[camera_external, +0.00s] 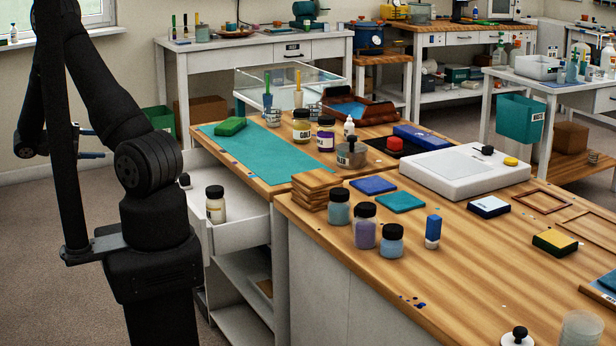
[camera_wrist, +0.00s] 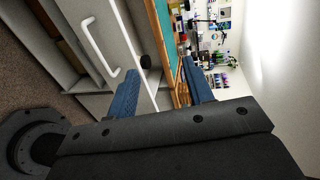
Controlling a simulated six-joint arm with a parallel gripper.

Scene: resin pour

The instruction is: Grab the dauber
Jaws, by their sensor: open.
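My gripper (camera_external: 92,143) is at the far left in the external view, beside my arm and well away from the worktop objects. Its blue fingers are apart with nothing between them, also in the wrist view (camera_wrist: 160,80). A small upright blue-topped piece with a white lower part (camera_external: 433,232) stands on the front wooden worktop, right of the jars. A black-knobbed piece with a white round base (camera_external: 517,338) is at the bottom edge. I cannot tell for certain which one is the dauber.
An open white drawer (camera_external: 236,232) holds a black-capped jar (camera_external: 215,205). Several jars, including a purple one (camera_external: 365,228), stand near the worktop's left edge beside stacked wooden boards (camera_external: 316,190). A white slab (camera_external: 463,174) lies behind. The worktop's front middle is mostly clear.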

